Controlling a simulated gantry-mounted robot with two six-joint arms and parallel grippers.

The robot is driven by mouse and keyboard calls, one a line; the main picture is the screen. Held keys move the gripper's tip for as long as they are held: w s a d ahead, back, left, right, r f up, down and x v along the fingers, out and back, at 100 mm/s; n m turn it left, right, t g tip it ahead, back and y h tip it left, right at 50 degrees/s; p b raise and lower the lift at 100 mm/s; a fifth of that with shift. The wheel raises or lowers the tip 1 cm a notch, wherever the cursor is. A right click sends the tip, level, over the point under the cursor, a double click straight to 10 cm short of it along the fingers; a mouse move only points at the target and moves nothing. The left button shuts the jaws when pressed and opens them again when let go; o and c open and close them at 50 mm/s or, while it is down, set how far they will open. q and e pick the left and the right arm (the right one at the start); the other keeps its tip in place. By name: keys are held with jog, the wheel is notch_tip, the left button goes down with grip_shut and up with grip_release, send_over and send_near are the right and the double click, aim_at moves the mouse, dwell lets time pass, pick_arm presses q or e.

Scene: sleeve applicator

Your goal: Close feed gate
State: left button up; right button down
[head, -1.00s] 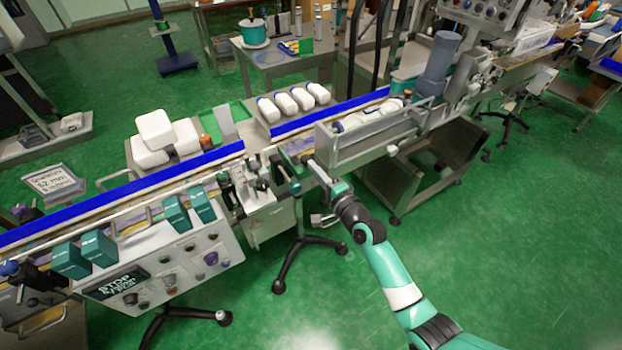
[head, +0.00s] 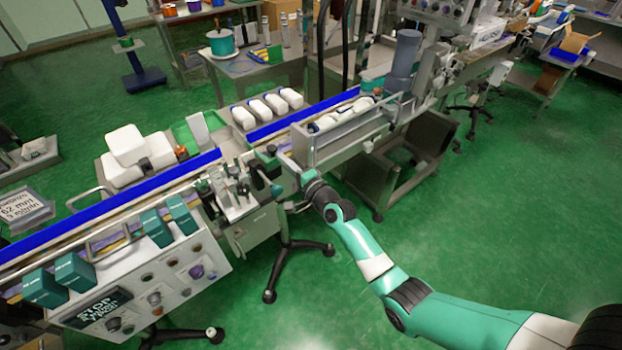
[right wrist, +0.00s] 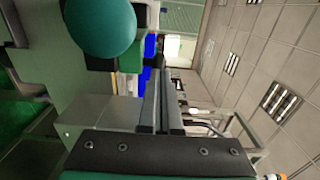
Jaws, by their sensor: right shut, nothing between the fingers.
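My right gripper (head: 286,162) is at the near side of the conveyor line, at the gap between the sleeve machine and the trough with white bottles. In the right wrist view its two fingers (right wrist: 161,100) are together with nothing between them. A round teal knob (right wrist: 100,25) is close to the fingers in that view, apart from them. In the head view a small dark green knob (head: 276,190) sits just below and left of the gripper. I cannot tell for certain which part is the feed gate; the arm and gripper partly cover this area. My left gripper is not in view.
The conveyor with blue rails (head: 120,198) runs diagonally. A control panel (head: 150,290) with teal boxes stands at the front left. The metal trough (head: 340,140) of bottles is right of the gripper. Green floor (head: 480,220) is open at the right.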

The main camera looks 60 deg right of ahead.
jog(key=p+v, duration=0.2)
jog(key=v, duration=0.9)
jog(key=shift+s+a+p, duration=0.15)
jog(key=shift+s+p, duration=0.15)
jog(key=shift+p, duration=0.05)
